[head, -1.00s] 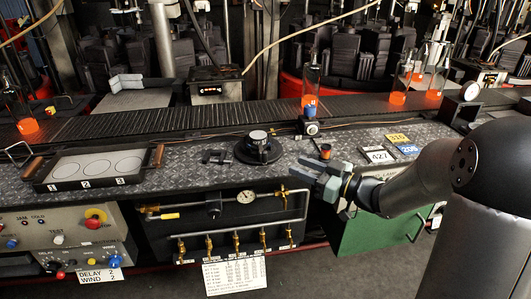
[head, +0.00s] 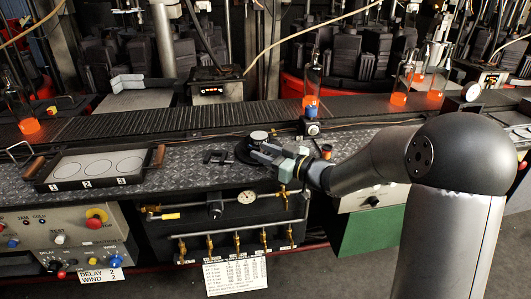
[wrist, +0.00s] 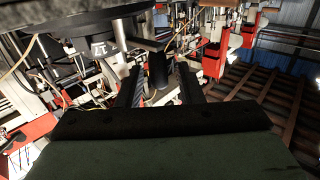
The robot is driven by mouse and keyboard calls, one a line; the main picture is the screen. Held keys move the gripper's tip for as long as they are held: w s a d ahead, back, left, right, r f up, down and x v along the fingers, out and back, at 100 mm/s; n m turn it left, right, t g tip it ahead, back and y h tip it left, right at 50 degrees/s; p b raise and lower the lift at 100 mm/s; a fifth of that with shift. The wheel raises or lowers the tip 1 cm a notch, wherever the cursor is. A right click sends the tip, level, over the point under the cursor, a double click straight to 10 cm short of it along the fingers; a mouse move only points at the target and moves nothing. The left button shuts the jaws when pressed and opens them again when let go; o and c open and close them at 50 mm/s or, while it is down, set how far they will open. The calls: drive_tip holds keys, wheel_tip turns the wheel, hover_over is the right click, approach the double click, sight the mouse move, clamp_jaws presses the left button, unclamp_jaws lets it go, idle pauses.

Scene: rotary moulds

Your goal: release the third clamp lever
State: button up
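The round black fixture (head: 257,136) stands on the diamond-plate bench, partly covered by my gripper in the head view. Its dark underside and rim (wrist: 85,22) fill the upper left of the wrist view, with a small white marked tag (wrist: 103,47) on it. My gripper (head: 262,154) is at the fixture's front right side. In the wrist view my gripper's fingers (wrist: 158,82) are apart, with a dark rounded piece (wrist: 157,70) between them. It may be a clamp lever's end; I cannot tell whether the fingers touch it. The other levers cannot be made out.
Dark small parts (head: 216,156) lie left of the fixture. A tray with three numbered discs (head: 52,180) is further left. Behind runs a conveyor (head: 180,120) with glowing bottles (head: 311,85). Valves and a gauge (head: 246,197) are below the bench edge.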

clamp_jaws()
